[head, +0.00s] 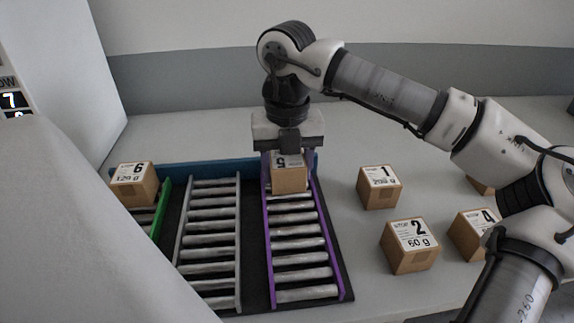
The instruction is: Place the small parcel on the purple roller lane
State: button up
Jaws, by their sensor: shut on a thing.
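The small parcel (289,180) is a brown cardboard box with a white label that reads 5, upside down in the picture. It is at the far end of the purple roller lane (301,257), between the purple rails. My gripper (288,152) points down from above and is shut on this parcel. The fingers are mostly hidden, and I cannot tell whether the parcel's underside touches the rollers. The near rollers of the purple lane are bare.
A grey-railed lane (208,240) stands empty left of the purple one. Parcel 6 (134,184) sits on the green-railed lane (163,212). Parcels 1 (380,188), 2 (409,247) and 4 (473,234) stand on the table at right. Another parcel is partly hidden behind my arm.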

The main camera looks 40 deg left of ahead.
jog(key=shift+f, duration=0.3)
